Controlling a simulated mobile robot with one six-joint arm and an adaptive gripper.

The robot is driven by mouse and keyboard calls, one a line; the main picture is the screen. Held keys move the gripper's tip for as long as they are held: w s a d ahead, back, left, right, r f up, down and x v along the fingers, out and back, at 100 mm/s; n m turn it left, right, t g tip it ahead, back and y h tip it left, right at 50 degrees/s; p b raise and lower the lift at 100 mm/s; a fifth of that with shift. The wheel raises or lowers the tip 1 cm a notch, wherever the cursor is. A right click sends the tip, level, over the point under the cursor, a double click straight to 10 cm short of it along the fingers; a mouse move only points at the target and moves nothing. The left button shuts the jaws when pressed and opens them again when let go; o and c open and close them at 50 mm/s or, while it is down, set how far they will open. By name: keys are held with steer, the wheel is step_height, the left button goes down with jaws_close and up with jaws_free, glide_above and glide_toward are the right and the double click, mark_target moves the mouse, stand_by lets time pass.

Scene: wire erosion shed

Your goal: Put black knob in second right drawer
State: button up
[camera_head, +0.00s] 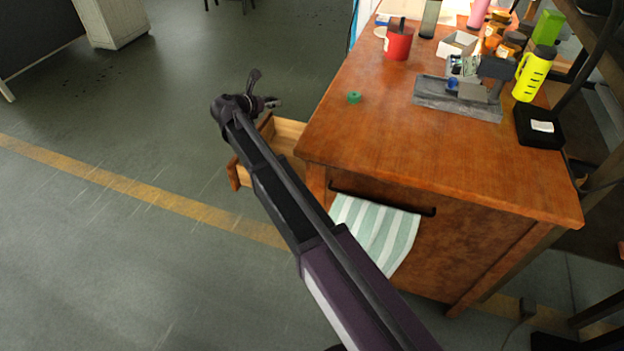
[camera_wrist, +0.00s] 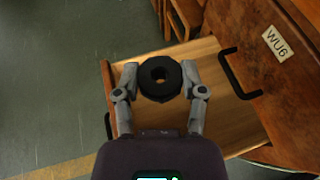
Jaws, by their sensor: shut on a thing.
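The black knob (camera_wrist: 160,94) is a thick dark ring with a hole, seen in the wrist view. My gripper (camera_wrist: 160,78) is shut on it, one grey finger on each side. In the wrist view the knob hangs over the open wooden drawer (camera_wrist: 222,124), whose bare floor shows below it; the height above it is hard to judge. In the head view my gripper (camera_head: 262,101) is at the drawer (camera_head: 288,130), which sticks out from the left side of the desk. The arm hides part of this drawer.
A label reading WU6 (camera_wrist: 277,43) and a black handle (camera_wrist: 232,75) show beside the drawer.

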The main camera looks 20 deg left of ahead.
steer(key=w+f+b, duration=0.7)
steer(key=f+b, duration=0.2)
steer(key=f, duration=0.1)
steer(key=shift+w+d+f, duration=0.15)
steer(key=shift+w+f, duration=0.05)
steer(key=shift+w, duration=0.2)
step_height(320, 180, down, 6)
steer(key=b, duration=0.6)
steer(key=shift+f, duration=0.15)
steer(key=shift+f+b, duration=0.1)
steer(key=shift+b, duration=0.2)
steer(key=shift+f+b, duration=1.75)
steer(key=shift+b, duration=0.05)
steer(key=shift+f+b, duration=0.6)
